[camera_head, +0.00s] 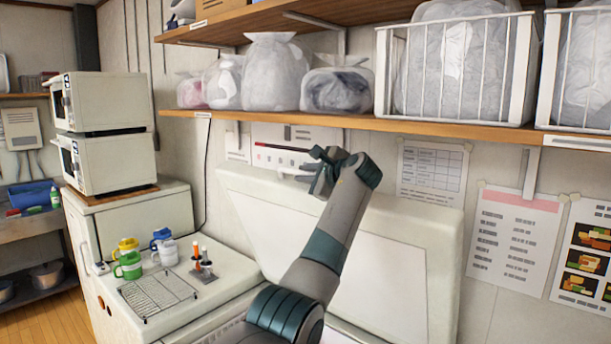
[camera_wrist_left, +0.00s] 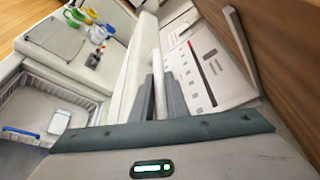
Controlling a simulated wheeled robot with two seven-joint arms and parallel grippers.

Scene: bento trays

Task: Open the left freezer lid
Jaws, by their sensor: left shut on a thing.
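A white freezer lid (camera_head: 400,280) stands raised and leans back near the wall below the shelf. My left gripper (camera_head: 305,172) is at the top edge of this lid, with my arm crossing in front of it. In the left wrist view, the two grey fingers of my left gripper (camera_wrist_left: 160,98) are shut on a narrow white part, which looks like the lid's edge or handle. The open freezer (camera_wrist_left: 45,110) shows at the left there, with a wire basket, a blue item and a small white device inside. My right gripper is not in view.
A wooden shelf (camera_head: 350,122) with bags and white wire baskets (camera_head: 460,70) runs just above my left gripper. Green mug (camera_head: 128,264), other mugs, a wire rack (camera_head: 158,293) and small bottles stand on the white top to the left. Papers hang on the wall.

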